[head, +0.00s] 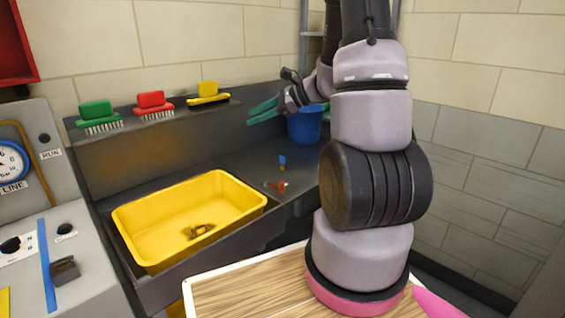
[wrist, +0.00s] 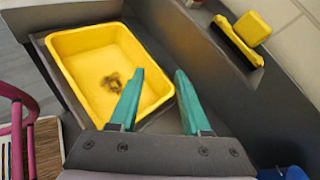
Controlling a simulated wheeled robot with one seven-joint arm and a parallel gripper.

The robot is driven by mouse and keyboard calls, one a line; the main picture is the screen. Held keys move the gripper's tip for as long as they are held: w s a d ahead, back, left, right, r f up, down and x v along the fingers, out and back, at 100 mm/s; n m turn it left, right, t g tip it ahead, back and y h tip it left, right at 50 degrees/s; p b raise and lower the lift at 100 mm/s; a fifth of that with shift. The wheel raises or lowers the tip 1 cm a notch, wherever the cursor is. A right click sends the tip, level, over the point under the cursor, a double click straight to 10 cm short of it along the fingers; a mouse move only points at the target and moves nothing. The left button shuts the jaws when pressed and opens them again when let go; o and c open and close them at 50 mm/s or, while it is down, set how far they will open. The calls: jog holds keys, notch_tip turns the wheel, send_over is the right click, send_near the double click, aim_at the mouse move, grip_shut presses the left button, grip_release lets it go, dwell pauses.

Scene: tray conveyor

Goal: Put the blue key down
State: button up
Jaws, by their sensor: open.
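My gripper (head: 263,110) is open, its teal fingers pointing left above the dark counter. In the wrist view my gripper (wrist: 159,75) has its fingers spread with nothing between them. A small item with a blue top (head: 282,159) is on the dark counter, below and right of the fingers; it may be the blue key, but it is too small to be sure. It does not show clearly in the wrist view.
A reddish-brown item (head: 277,185) lies on the counter. Green (head: 97,112), red (head: 152,102) and yellow (head: 208,94) brushes stand on the ledge. A blue bucket (head: 305,126) is behind my gripper. A control panel (head: 30,230) is at left.

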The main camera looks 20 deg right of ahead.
jog(key=w+d+f+m+t+h, duration=0.4)
jog(key=d+f+m, duration=0.3)
jog(key=d+f, duration=0.35)
jog(key=m+t+h, duration=0.1)
jog(key=m+h, duration=0.1)
jog(key=m, duration=0.2)
send_near(282, 157)
jog(key=shift+t, duration=0.3)
jog(key=x, duration=0.4)
jog(key=shift+w+f, duration=0.1)
jog(key=shift+f+x, duration=0.15)
jog(key=shift+x, duration=1.35)
jog(key=shift+f+x, duration=0.1)
jog(key=shift+x, duration=1.45)
jog(key=shift+d, duration=0.2)
grip_shut()
